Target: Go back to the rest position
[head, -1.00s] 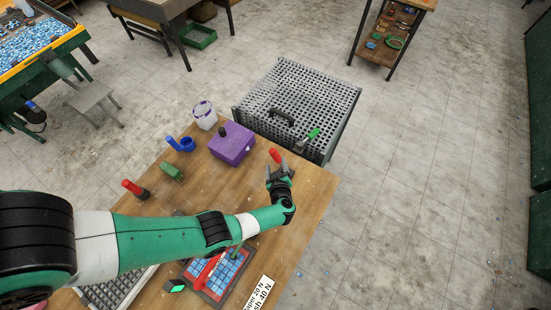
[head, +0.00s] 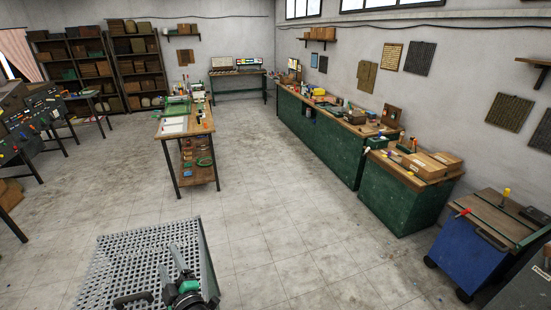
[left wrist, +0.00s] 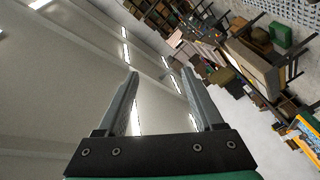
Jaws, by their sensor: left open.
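My left gripper (head: 172,262) shows at the bottom of the head view, raised in front of a perforated metal table. In the left wrist view the same gripper (left wrist: 160,74) has its two fingers wide apart with nothing between them. It is tilted up, with the ceiling and its lights behind the fingers. My right gripper does not show in any view. The workbench with the purple box and the tile sheet is out of the head view now.
The perforated metal table (head: 130,255) with a dark handle stands below my gripper. A wooden workbench (head: 197,128) stands farther off, green benches (head: 325,145) line the right wall, and a blue cabinet (head: 468,254) stands at the right. The floor (head: 290,210) between is clear.

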